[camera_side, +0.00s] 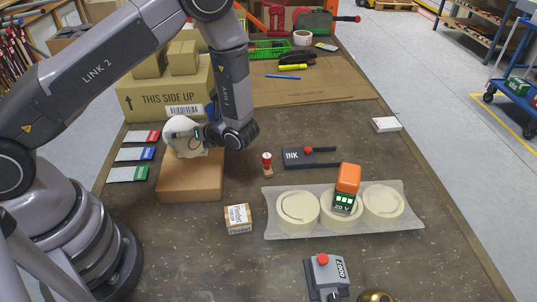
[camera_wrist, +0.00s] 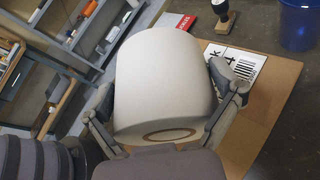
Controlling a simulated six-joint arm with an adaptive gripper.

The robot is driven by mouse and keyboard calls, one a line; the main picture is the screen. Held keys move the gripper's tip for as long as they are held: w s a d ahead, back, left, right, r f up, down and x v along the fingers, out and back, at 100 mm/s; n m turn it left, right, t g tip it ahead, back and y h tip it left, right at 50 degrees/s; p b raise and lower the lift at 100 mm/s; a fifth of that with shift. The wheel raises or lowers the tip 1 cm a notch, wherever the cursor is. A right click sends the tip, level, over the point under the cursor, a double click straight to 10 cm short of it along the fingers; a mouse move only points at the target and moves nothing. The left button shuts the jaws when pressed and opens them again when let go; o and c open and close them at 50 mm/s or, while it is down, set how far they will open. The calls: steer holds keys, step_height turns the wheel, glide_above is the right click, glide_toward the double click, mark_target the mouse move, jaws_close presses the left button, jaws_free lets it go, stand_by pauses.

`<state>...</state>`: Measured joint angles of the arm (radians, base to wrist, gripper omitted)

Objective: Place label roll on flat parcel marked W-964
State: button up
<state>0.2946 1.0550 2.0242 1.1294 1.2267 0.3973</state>
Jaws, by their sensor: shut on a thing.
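The white label roll (camera_side: 179,131) is between my gripper's fingers at the far end of a flat brown parcel (camera_side: 190,182) in the side view. My gripper (camera_side: 196,137) is shut on the roll. In the wrist view the roll (camera_wrist: 165,80) fills the middle, its cardboard core facing the camera, with a finger of my gripper (camera_wrist: 166,92) on each side. Behind it lies the brown parcel (camera_wrist: 278,85) with a white barcode label (camera_wrist: 236,66), partly hidden, showing "k" and "4". I cannot tell whether the roll touches the parcel.
Stacked cartons (camera_side: 165,98) stand close behind. Coloured cards (camera_side: 135,155) lie left of the parcel. A red-topped stamp (camera_side: 267,163), an ink pad (camera_side: 300,158), a small box (camera_side: 238,218) and a tray with cream discs (camera_side: 415,228) lie to its right.

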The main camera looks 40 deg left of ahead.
steer(key=shift+w+f, duration=0.2)
steer(key=shift+f, duration=1.55)
steer(key=o, duration=0.9)
steer(key=shift+f, duration=0.15)
